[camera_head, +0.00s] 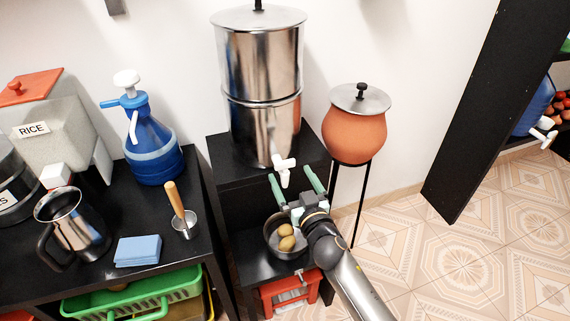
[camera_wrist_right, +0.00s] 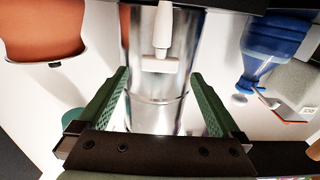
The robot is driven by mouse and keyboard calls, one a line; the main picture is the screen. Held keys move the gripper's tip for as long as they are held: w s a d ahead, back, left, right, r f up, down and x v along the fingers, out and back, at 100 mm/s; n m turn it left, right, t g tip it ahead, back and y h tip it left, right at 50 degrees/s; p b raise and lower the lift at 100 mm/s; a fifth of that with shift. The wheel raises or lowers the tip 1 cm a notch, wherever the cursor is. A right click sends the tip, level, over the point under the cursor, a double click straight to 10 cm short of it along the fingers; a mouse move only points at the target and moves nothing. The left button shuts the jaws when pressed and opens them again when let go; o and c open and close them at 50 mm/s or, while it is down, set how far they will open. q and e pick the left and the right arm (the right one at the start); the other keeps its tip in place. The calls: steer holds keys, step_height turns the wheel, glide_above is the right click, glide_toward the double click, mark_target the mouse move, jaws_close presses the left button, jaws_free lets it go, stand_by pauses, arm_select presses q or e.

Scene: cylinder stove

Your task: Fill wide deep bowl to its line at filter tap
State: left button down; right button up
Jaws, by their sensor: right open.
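The filter is a tall steel cylinder (camera_head: 260,75) on a black stand, with a white tap (camera_head: 284,167) low on its front. The tap also shows in the right wrist view (camera_wrist_right: 162,40), beyond my fingers. A steel bowl (camera_head: 271,240) stands on the lower black shelf below the tap, with two yellowish-brown round items (camera_head: 286,236) in it; its line and any water cannot be made out. My right gripper (camera_head: 290,178) is open, its green fingers on either side of the tap area, with nothing gripped. My right wrist partly hides the bowl. My left gripper is not in view.
A clay pot (camera_head: 354,135) on a thin stand is close to the right. On the left table are a blue pump bottle (camera_head: 152,140), a steel mug (camera_head: 75,228), a wooden-handled ladle (camera_head: 180,208) and a blue sponge (camera_head: 138,250). A red stool (camera_head: 290,290) is below.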

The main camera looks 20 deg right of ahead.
mark_target(286, 165)
steer(key=w, duration=0.5)
steer(key=shift+w+b, duration=0.3)
steer(key=shift+w, duration=0.05)
steer(key=c, duration=1.4)
